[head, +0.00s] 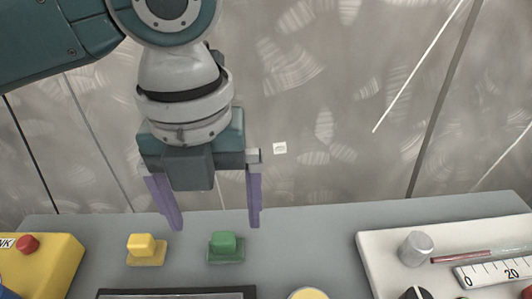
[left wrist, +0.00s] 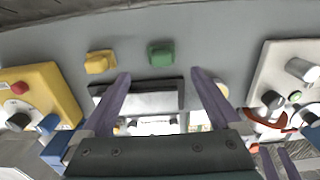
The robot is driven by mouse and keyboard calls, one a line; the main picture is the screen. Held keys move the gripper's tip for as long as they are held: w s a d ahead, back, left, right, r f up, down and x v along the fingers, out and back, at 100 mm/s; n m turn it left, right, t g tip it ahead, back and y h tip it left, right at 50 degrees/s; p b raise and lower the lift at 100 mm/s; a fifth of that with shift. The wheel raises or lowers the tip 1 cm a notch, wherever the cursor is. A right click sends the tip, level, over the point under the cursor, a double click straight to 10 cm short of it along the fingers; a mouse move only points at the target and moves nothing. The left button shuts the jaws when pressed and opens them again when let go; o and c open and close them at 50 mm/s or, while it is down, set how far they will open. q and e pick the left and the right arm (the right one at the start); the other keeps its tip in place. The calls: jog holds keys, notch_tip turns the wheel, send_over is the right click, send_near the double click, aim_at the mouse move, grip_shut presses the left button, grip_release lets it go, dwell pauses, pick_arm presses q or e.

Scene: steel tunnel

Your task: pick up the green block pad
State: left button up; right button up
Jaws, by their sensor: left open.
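The green block pad (head: 226,247) is a small green block on a flat green base, upright on the grey table at the far side. It also shows in the left wrist view (left wrist: 161,54), beyond and between my fingertips. My left gripper (head: 217,222) hangs above the table with its two purple fingers apart and nothing between them. In the left wrist view the left gripper (left wrist: 160,77) points toward the far side of the table. The fingers do not appear to touch the pad.
A yellow block pad (head: 146,250) stands left of the green one. A yellow box (head: 55,262) with a red button is at the left. A dark-framed panel (head: 176,294) lies nearer.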

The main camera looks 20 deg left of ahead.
aim_at(223, 237)
pick_arm(q)
jog(key=f, duration=0.7)
jog(key=shift+w+f, duration=0.2)
jog(key=shift+w, duration=0.05)
jog(key=c, duration=1.4)
jog(key=shift+r, duration=0.2)
jog(key=shift+c, duration=0.2)
notch_tip(223, 237, up, 20)
jog(key=p, duration=0.1)
jog(key=shift+p, duration=0.35)
jog(key=shift+f, duration=0.15)
